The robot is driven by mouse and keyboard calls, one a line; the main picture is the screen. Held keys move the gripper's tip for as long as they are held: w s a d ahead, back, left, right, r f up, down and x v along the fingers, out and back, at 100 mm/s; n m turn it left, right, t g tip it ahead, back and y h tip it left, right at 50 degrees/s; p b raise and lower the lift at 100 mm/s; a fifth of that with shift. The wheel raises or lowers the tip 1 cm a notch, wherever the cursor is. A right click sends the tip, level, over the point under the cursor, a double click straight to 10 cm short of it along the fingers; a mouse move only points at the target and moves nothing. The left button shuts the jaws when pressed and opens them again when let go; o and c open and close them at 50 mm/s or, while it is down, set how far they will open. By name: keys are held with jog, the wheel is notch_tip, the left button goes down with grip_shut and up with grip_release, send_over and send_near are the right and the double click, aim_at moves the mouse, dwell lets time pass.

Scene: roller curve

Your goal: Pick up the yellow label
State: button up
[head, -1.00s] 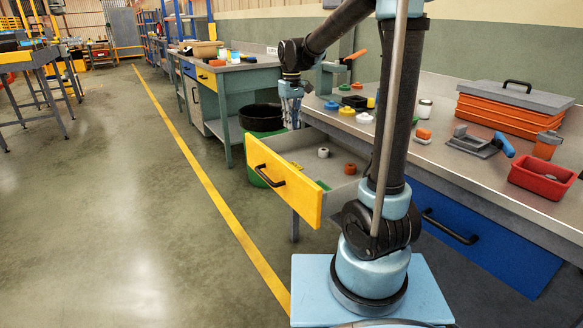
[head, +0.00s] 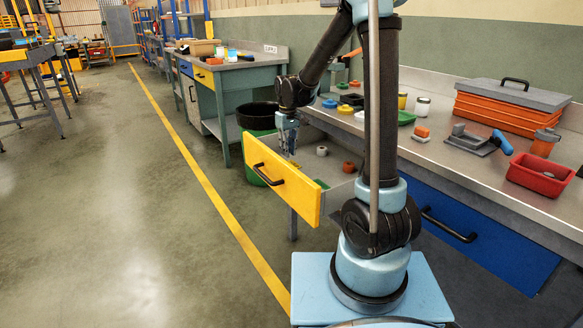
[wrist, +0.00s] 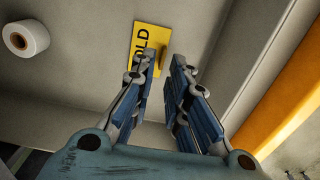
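The yellow label (wrist: 140,45) lies flat on the grey drawer floor in the wrist view, with dark lettering that reads "OLD" in part. A small raised or dark-edged part shows at its right side. My gripper (wrist: 165,62) is open, its two blue-padded fingers apart and empty. The left fingertip overlaps the label's lower part in the picture; I cannot tell the height left between them. In the head view my gripper (head: 288,138) points down into the open drawer with the yellow front (head: 280,180). The label cannot be made out there.
A white roll (wrist: 25,38) lies left of the label; it also shows in the head view (head: 321,151), near an orange roll (head: 348,167). The drawer's yellow front (wrist: 285,90) and grey side wall stand close on the right in the wrist view.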

aim_at(292, 163)
jog(key=shift+s+f, duration=0.2)
jog(key=shift+f, duration=1.1)
jog(key=shift+s+f, duration=0.2)
jog(key=shift+f, duration=1.1)
jog(key=shift+d, duration=0.15)
grip_shut()
